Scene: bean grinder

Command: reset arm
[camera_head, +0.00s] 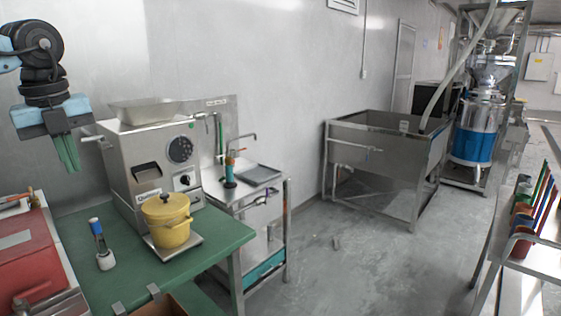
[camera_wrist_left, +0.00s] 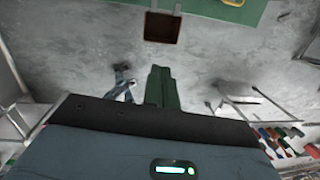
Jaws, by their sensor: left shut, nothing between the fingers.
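My left gripper (camera_head: 68,154) hangs in the upper left of the head view, pointing down, raised above the green table (camera_head: 222,236). Its green fingers are together with nothing between them. It is apart from the grinder machine (camera_head: 152,160) and stands to the left of it. In the left wrist view the closed green fingers (camera_wrist_left: 157,88) point out over the grey floor. My right gripper is in neither view.
A yellow lidded pot (camera_head: 168,222) stands on a tray before the grinder. A red box (camera_head: 36,255) is at the lower left. A steel sink (camera_head: 385,150) stands farther back.

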